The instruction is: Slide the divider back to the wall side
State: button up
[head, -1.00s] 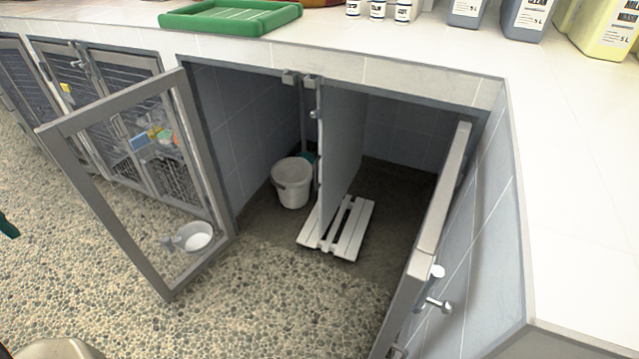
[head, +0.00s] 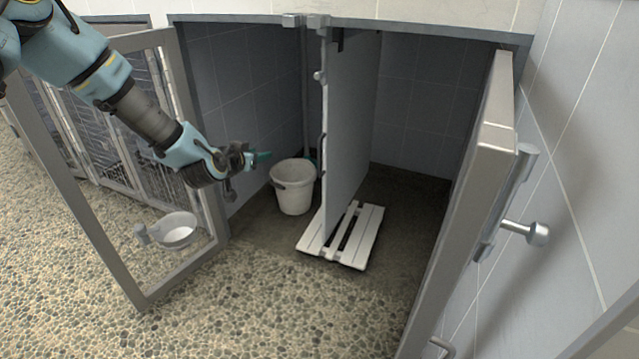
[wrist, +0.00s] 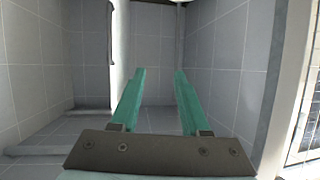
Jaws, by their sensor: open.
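The divider (head: 347,120) is a grey upright panel standing in the middle of the double kennel, between the left and right compartments. Small fittings show on its front edge. In the wrist view a pale upright panel edge (wrist: 119,45), which looks like the divider, stands left of the fingers. My gripper (head: 262,156) is at the opening of the left compartment, left of the divider and apart from it. In the wrist view its two green fingers (wrist: 153,75) are spread with nothing between them, pointing into the tiled compartment.
A white bucket (head: 293,187) stands in the left compartment, just right of and below my gripper. A white slatted board (head: 365,237) lies at the divider's foot. The left door (head: 73,190), with a bowl (head: 178,230), and the right door (head: 468,190) stand open.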

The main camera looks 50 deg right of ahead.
aim_at(319, 160)
jog(key=s+d+f+t+h+b, duration=0.2)
jog(key=s+d+f+h+b, duration=0.2)
jog(key=s+d+f+b, duration=0.45)
jog(key=shift+n, duration=0.5)
jog(key=x, duration=0.8)
jog(key=s+b+x, duration=0.1)
jog(key=x, duration=0.4)
jog(key=shift+d+f, duration=0.2)
jog(key=shift+f, duration=0.2)
grip_shut()
